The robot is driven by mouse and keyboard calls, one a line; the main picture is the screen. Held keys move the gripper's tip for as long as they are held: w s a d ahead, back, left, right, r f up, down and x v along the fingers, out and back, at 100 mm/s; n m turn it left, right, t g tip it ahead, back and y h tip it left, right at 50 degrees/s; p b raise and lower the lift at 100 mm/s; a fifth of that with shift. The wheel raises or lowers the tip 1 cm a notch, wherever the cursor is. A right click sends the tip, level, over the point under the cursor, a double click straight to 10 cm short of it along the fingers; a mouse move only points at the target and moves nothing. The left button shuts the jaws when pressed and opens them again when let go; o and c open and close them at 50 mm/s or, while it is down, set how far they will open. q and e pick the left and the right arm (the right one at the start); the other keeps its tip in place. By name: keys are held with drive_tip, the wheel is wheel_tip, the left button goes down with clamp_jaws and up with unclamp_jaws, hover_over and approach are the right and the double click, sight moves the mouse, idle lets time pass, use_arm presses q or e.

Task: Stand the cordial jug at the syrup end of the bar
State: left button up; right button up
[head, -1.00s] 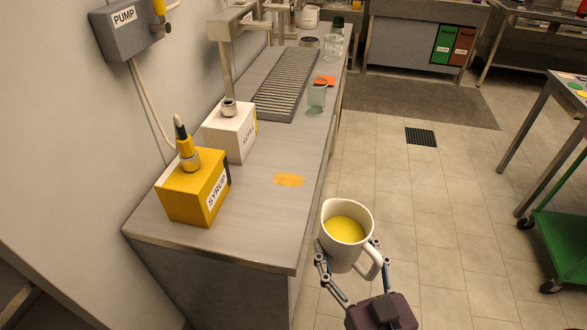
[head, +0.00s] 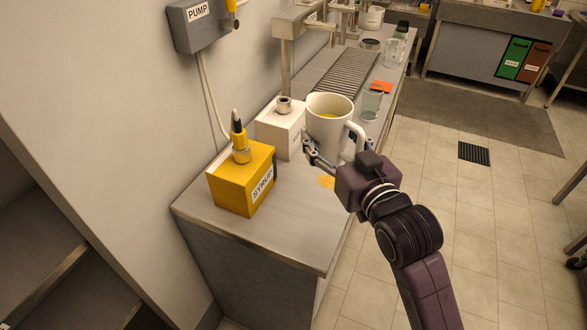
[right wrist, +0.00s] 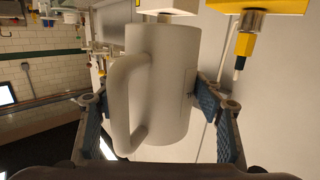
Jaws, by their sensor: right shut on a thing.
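My left gripper is not in view.
A white box (head: 278,133) stands behind the syrup box. A glass (head: 371,104), an orange card (head: 381,87) and a ribbed drain tray (head: 349,72) lie farther back. The near bar corner is bare.

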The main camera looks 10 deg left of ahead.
sight(318, 113)
drive_tip(key=r, duration=0.1)
drive_tip(key=w+a+r, duration=0.1)
drive_tip(key=shift+w+a+r+y, duration=0.15)
drive_tip(key=shift+w+r+y, duration=0.15)
drive_tip(key=shift+r, duration=0.05)
wheel_tip(318, 113, down, 20)
drive_tip(key=shift+r, duration=0.25)
drive_tip(key=o, duration=2)
drive_tip(key=shift+f, duration=0.25)
drive_tip(key=shift+r, duration=0.2)
drive_tip(key=shift+s+d+f, duration=0.15)
drive_tip(key=shift+s+d, duration=0.05)
drive_tip(key=shift+s, duration=0.15)
drive_tip(key=v, duration=0.3)
drive_tip(key=b+v, duration=0.1)
drive_tip(key=v, duration=0.7)
drive_tip(key=shift+s+d+r, duration=0.1)
drive_tip(key=shift+r, duration=0.25)
